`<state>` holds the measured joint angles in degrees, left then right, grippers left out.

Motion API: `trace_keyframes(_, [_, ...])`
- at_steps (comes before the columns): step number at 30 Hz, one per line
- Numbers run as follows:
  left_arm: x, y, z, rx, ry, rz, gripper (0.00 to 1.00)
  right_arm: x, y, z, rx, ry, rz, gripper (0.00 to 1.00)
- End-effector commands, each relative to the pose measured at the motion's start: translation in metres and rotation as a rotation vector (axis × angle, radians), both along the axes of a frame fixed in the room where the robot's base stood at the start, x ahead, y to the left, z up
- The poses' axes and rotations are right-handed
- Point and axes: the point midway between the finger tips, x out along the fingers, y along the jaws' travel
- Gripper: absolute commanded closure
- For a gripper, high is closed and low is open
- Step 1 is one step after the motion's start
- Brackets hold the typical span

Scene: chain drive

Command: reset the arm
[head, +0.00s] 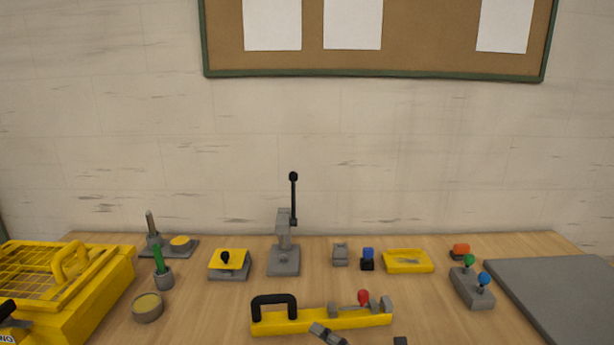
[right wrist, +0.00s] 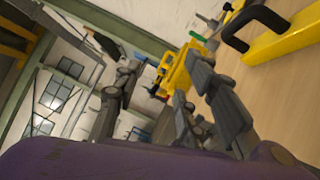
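My right gripper (head: 360,336) shows only its fingertips at the bottom edge of the head view, just in front of the yellow bar. In the right wrist view its two fingers (right wrist: 164,62) stand wide apart with nothing held between them. The bar and handle also show at the top right of the right wrist view (right wrist: 285,40). A grey stand (head: 284,258) carries an upright black lever (head: 293,200).
A yellow cage-topped box (head: 95,300) stands at the left and a grey mat (head: 565,290) lies at the right. Between them are a round tin (head: 147,307), a yellow tray (head: 408,262) and a grey block with green and blue knobs (head: 472,290). Bare wood shows around them.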

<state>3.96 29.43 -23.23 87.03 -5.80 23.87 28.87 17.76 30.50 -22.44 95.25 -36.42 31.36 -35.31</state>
Motion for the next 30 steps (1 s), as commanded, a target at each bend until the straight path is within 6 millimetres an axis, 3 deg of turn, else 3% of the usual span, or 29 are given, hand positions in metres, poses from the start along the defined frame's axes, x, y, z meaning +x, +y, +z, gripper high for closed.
trace_keyframes(1, [-0.021,0.000,-0.017,0.005,0.057,0.064,0.59,-0.011,-0.014,-0.024,0.113,0.158,-0.095,0.62])
trace_keyframes(5, [-0.069,0.010,-0.054,0.056,0.208,0.210,0.59,-0.041,-0.061,-0.090,0.396,0.552,-0.346,0.62])
trace_keyframes(8, [-0.110,0.021,-0.079,0.102,0.330,0.304,0.59,-0.081,-0.096,-0.146,0.606,0.832,-0.540,0.62])
trace_keyframes(12, [-0.167,0.035,-0.104,0.163,0.494,0.400,0.59,-0.153,-0.134,-0.214,0.869,1.154,-0.789,0.62])
trace_keyframes(15, [-0.204,0.044,-0.116,0.199,0.600,0.449,0.59,-0.209,-0.151,-0.250,1.031,1.333,-0.946,0.62])
trace_keyframes(18, [-0.234,0.050,-0.123,0.230,0.682,0.479,0.59,-0.256,-0.159,-0.274,1.160,1.464,-1.069,0.62])
trace_keyframes(22, [-0.259,0.056,-0.128,0.253,0.748,0.501,0.59,-0.296,-0.164,-0.289,1.264,1.560,-1.168,0.62])
trace_keyframes(25, [-0.266,0.057,-0.129,0.260,0.770,0.506,0.59,-0.308,-0.165,-0.294,1.297,1.591,-1.200,0.62])
trace_keyframes(30, [-0.268,0.057,-0.130,0.263,0.774,0.505,0.59,-0.310,-0.165,-0.295,1.301,1.596,-1.206,0.62])
